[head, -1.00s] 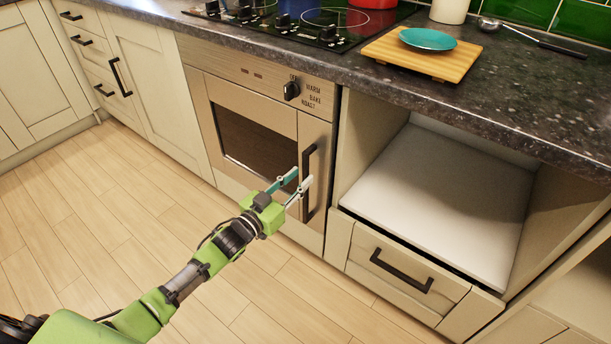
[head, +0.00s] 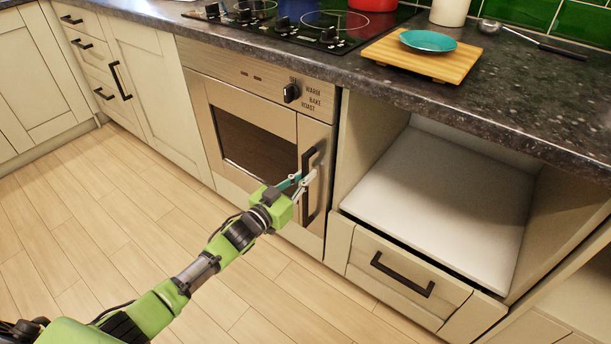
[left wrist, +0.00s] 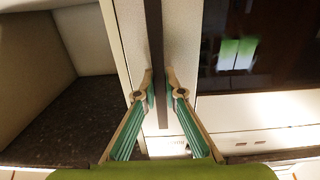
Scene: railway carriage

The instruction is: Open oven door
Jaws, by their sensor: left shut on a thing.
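The oven (head: 258,148) is built in under the counter, and its door is shut. Its dark vertical handle (head: 309,187) is on the right side of the door. My left gripper (head: 304,179) is at the handle's middle, its fingers closed around it. In the left wrist view the handle (left wrist: 155,60) runs between the two fingertips (left wrist: 158,82). The dark oven window (left wrist: 255,45) shows on the right there. My right gripper is not in view.
An open compartment (head: 440,190) with a drawer below (head: 400,275) is right of the oven. A counter (head: 480,100) with a wooden board (head: 425,60) and teal plate (head: 428,41) is above. The wooden floor (head: 120,220) in front is clear.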

